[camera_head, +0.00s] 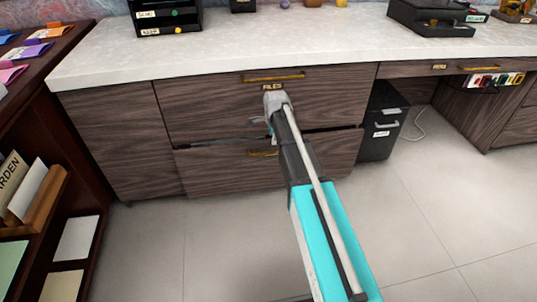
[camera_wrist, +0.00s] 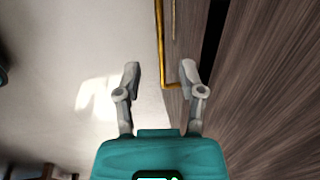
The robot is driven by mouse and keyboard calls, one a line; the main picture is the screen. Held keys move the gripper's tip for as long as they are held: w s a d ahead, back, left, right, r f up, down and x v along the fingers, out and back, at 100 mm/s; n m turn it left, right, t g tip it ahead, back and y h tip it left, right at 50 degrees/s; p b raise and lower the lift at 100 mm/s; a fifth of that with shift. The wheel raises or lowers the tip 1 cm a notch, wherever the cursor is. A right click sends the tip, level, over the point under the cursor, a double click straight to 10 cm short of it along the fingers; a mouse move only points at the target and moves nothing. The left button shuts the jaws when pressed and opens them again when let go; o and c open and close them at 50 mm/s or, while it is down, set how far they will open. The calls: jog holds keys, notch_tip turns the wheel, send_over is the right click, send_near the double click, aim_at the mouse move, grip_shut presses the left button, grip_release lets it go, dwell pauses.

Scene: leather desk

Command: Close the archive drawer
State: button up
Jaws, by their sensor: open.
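The desk has two stacked dark wood drawer fronts. The lower drawer (camera_head: 225,170) has a dark gap along its top edge and seems to stand slightly out; I cannot read a label on it. Its brass handle (camera_head: 263,153) is partly beside my arm, and a brass handle also shows in the wrist view (camera_wrist: 161,45). The upper drawer (camera_head: 210,105) looks flush, with a brass handle (camera_head: 273,77) and a small label. My gripper (camera_wrist: 160,72) is open and empty, its fingers apart near the drawer fronts and the brass handle. Contact cannot be told.
A white stone desktop (camera_head: 320,35) runs above the drawers. A black bin-like cabinet (camera_head: 380,135) stands to the right. A dark wooden shelf (camera_head: 85,185) with cards stands at the left. The tiled floor (camera_head: 420,220) in front is clear.

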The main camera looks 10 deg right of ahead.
aim_at(272, 152)
jog(key=shift+w+f+b, duration=0.3)
jog(key=shift+f+b, duration=1.05)
jog(key=shift+f, duration=0.1)
jog(key=shift+w+f+b, duration=0.3)
jog(key=shift+f+b, duration=1)
jog(key=shift+f, duration=0.1)
jog(key=shift+w+f+b, duration=0.3)
jog(key=shift+f+b, duration=1.05)
jog(key=shift+f, duration=0.1)
jog(key=shift+c, duration=0.3)
grip_shut()
